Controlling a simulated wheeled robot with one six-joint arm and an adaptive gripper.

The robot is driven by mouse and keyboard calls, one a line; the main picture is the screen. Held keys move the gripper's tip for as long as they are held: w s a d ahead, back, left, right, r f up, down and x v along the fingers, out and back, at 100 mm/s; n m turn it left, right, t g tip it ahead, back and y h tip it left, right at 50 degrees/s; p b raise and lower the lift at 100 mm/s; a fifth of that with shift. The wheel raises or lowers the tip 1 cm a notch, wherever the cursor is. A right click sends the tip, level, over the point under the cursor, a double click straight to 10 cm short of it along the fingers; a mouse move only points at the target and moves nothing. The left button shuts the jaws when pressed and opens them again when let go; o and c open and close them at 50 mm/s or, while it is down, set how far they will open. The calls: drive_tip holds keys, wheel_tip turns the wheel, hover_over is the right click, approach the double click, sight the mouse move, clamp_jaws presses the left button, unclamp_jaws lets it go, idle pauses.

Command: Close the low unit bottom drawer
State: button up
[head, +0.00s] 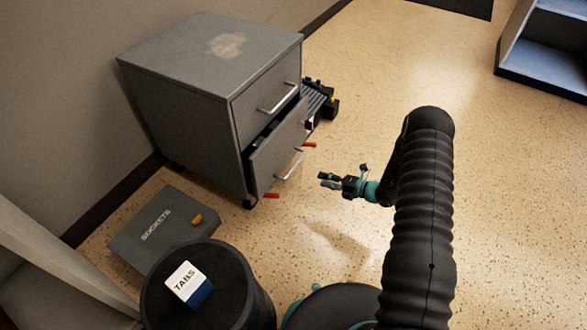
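The low unit (180,105) is a grey two-drawer metal cabinet on castors against the wall in the head view. Its bottom drawer (262,160) is pulled part way out, with a dark gap above its front. A pale bar handle (289,166) is on that front. The top drawer (250,105) is shut. My gripper (322,180) is to the right of the bottom drawer's front, apart from it, pointing towards the handle. Its two dark fingers look parted with nothing between them. The inside of the drawer is mostly hidden.
Small red pieces (271,196) show on both sides of the drawer front. A grey case marked SOCKETS (135,240) lies on the floor. A dark round bin or stand (240,280) carries a TABS box (185,281). Dark gear (328,105) lies behind the unit.

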sight(293, 167)
drive_tip(key=shift+m, duration=0.7)
drive_tip(key=x, duration=0.4)
drive_tip(key=r+x, duration=0.1)
drive_tip(key=x, duration=0.4)
drive_tip(key=r+x, duration=0.1)
drive_tip(key=x, duration=0.3)
drive_tip(key=shift+w+a+f+b, duration=0.1)
drive_tip(key=shift+w+a+b, duration=0.25)
drive_tip(key=shift+w+a, duration=0.15)
clamp_jaws()
